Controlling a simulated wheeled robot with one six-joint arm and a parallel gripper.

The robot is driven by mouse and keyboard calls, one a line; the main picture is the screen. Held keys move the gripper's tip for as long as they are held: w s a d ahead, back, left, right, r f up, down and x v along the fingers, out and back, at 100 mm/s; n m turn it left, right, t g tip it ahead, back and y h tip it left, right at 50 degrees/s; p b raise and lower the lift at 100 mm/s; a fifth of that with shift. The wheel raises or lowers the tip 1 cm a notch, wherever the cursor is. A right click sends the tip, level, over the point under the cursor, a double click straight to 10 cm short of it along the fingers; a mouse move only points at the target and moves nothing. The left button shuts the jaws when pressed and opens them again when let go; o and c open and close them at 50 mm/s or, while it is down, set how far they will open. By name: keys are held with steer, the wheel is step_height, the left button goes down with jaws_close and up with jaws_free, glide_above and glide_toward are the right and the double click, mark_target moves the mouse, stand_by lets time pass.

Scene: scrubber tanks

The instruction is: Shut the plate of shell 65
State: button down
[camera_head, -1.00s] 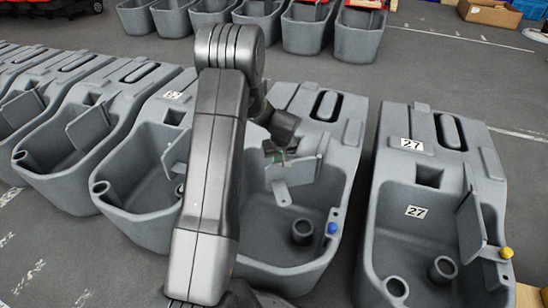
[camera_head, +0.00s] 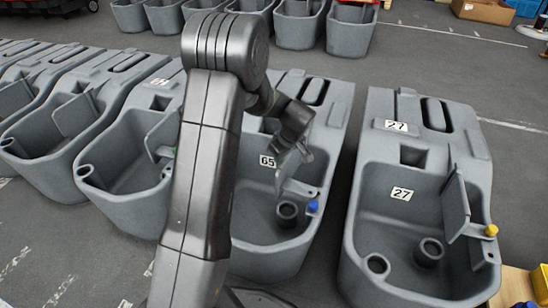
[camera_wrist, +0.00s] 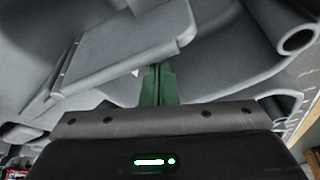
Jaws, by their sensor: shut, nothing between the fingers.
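Shell 65 is the grey tank (camera_head: 262,260) in the middle, with a "65" label (camera_head: 267,161) on its inner wall. Its grey plate (camera_head: 291,167) stands at the right side, partly hidden by my gripper. The plate's arm (camera_head: 300,188) reaches close to the blue knob (camera_head: 313,206) on the rim; I cannot tell whether they touch. My gripper (camera_head: 303,149) is over the shell at the plate. In the wrist view the green fingers (camera_wrist: 158,84) are together and empty, just below the edge of the plate (camera_wrist: 125,42).
Shell 27 (camera_head: 357,262) stands to the right, with its plate (camera_head: 455,207) beside a yellow knob (camera_head: 491,230). Several more grey shells stand to the left and at the back. My arm hides the left part of shell 65.

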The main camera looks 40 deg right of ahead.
steer(key=shift+s+d, duration=0.25)
steer(key=shift+s, duration=0.3)
steer(key=shift+s+d, duration=0.2)
steer(key=shift+s, duration=0.3)
steer(key=shift+s, duration=0.1)
steer(key=shift+w+a+r, duration=0.1)
steer(key=shift+w+a, duration=0.05)
steer(key=shift+w, duration=0.25)
step_height(320, 180, up, 10)
steer(key=p, duration=0.3)
steer(key=shift+p, duration=0.35)
